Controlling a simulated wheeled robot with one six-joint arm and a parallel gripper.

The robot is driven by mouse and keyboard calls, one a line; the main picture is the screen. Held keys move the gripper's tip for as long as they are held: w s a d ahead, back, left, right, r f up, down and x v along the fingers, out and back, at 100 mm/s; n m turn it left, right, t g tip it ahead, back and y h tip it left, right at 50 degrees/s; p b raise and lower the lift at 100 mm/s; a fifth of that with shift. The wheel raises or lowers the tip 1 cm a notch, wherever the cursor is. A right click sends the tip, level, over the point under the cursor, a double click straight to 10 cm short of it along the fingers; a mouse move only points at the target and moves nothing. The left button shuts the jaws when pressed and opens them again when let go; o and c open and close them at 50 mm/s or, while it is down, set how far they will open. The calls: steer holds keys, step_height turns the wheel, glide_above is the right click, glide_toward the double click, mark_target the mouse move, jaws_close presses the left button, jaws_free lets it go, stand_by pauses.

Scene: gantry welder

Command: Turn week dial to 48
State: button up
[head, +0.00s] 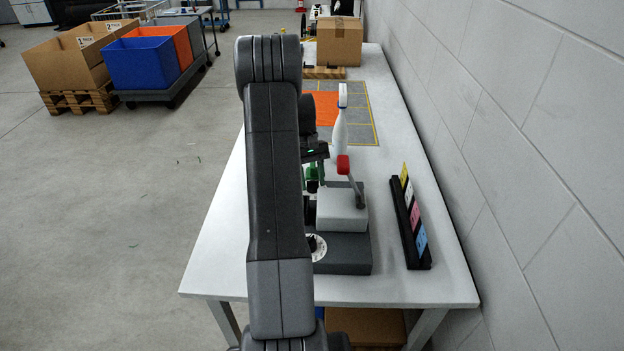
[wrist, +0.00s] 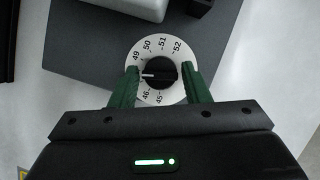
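The week dial (wrist: 181,93) is a white disc on a dark grey base, with a black knob (wrist: 161,72) at its centre. Readable numbers include 45, 46, 49, 50, 51 and 52. The white pointer mark on the knob points left, between 46 and 49; the numbers there are hidden by a finger. My gripper (wrist: 160,68) is open, with one green finger on each side of the knob and visible gaps to it. The fingers overlap the disc's rim; their height above it is unclear. In the head view, my arm partly hides the dial (head: 319,248) and my gripper (head: 313,180).
A light grey box (head: 342,212) with a red-tipped lever (head: 343,165) stands on the dark base (head: 345,255), behind the dial. A white spray bottle (head: 340,130) stands further back. A black rack of coloured cards (head: 412,222) lies at right, near the wall.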

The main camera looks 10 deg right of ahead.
steer(key=shift+o, duration=0.8)
steer(key=b+v, duration=0.1)
steer(key=v, duration=1.2)
steer(key=shift+r+b, duration=0.3)
steer(key=shift+r, duration=0.05)
steer(key=shift+f, duration=0.1)
steer(key=p+x, duration=0.1)
steer(key=x, duration=1.2)
steer(key=shift+s+f+p, duration=0.1)
steer(key=shift+f+p, duration=0.2)
steer(key=shift+f, duration=0.05)
